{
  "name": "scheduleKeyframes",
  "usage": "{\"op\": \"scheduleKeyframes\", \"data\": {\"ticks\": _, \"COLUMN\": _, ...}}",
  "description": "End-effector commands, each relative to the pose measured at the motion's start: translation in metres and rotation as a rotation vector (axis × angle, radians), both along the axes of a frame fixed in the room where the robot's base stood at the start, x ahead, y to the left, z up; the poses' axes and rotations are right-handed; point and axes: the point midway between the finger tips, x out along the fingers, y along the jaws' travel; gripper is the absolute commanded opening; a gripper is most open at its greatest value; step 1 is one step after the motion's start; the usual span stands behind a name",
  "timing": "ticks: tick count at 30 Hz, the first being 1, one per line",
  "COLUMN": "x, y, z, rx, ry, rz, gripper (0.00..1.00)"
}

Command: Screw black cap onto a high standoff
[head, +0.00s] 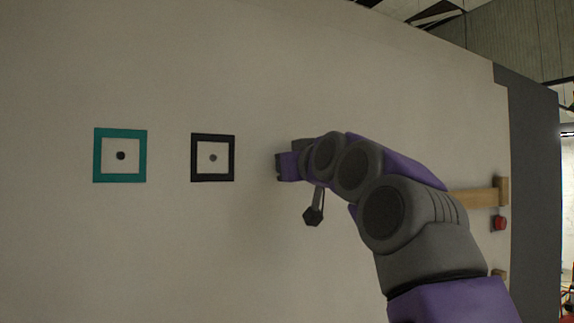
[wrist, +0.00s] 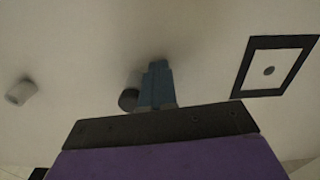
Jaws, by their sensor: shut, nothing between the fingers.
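A black square frame (head: 196,158) on the pale wall surrounds a small grey round standoff end (head: 213,158); both also show at the right of the wrist view, the frame (wrist: 246,70) and the grey dot (wrist: 269,71). A teal square frame (head: 98,155) to its left surrounds a dark round piece (head: 121,156). My gripper (head: 279,167) is just right of the black frame, with its fingers (wrist: 158,66) shut and empty. A dark knob-like piece on a stalk (head: 313,216) shows below my gripper. A dark round piece (wrist: 128,100) shows beside the fingers in the wrist view; whether either is the cap is unclear.
A light grey cylinder (wrist: 22,91) sticks out from the wall at the left of the wrist view. Wooden pieces (head: 502,191) and a red object (head: 499,223) are on the wall at right, partly behind my arm. The wall around the two frames is clear.

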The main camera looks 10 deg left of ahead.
Motion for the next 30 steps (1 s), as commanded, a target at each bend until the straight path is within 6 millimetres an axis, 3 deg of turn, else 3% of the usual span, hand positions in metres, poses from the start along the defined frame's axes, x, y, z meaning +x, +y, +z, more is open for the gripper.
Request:
{"op": "scheduleKeyframes", "data": {"ticks": 14, "x": -0.001, "y": 0.000, "z": 0.003, "rx": 0.053, "ry": 0.034, "rz": 0.000, "gripper": 0.00}}
{"op": "scheduleKeyframes", "data": {"ticks": 30, "x": -0.001, "y": 0.003, "z": 0.019, "rx": 0.403, "ry": 0.270, "rz": -0.002, "gripper": 0.00}}
